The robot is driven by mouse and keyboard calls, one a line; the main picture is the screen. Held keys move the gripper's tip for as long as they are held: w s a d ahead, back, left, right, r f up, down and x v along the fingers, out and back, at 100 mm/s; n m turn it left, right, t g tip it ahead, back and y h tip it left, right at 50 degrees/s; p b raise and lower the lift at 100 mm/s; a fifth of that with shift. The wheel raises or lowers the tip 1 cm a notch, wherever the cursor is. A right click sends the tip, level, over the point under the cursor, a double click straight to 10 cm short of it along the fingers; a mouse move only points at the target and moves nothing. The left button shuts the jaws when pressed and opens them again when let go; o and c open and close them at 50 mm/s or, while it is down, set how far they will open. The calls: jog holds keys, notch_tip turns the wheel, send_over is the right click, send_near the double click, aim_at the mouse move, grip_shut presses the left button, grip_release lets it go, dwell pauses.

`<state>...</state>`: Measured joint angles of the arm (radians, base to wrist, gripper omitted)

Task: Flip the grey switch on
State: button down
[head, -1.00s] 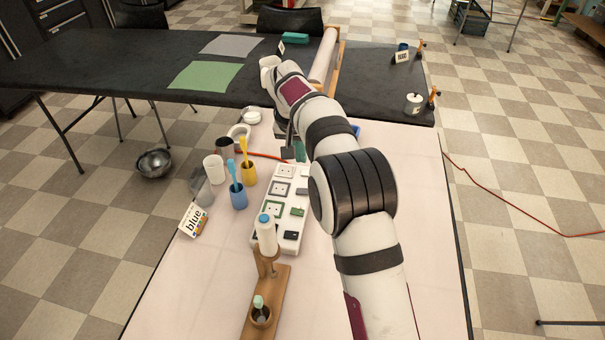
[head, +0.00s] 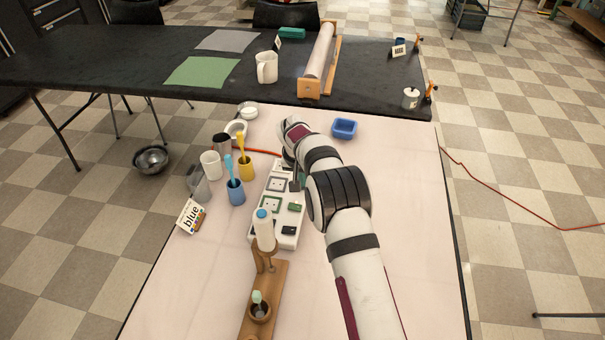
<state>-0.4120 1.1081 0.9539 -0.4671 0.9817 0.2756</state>
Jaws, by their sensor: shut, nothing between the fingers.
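A white power strip (head: 257,226) lies lengthwise on the pale table, with several sockets along its left side and switches along its right side. A green switch (head: 295,207) and a black switch (head: 289,230) show on its near half. I cannot make out the grey switch; my gripper and wrist cover the right side of the far half. My gripper (head: 294,186) points down over that part, shut and empty. Its tips are small and dark here, and I cannot tell whether they touch the strip.
A wooden stand with a bottle (head: 265,232) is at the near end.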

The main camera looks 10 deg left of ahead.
jog(key=shift+d+f, duration=0.15)
jog(key=shift+f, duration=0.15)
dwell(0.4)
jog(key=shift+a+r, duration=0.2)
jog(key=shift+a, duration=0.6)
jog(key=shift+r, duration=0.15)
jog(key=w+v, duration=0.1)
jog(key=v, duration=1.2)
jog(key=shift+r, duration=0.5)
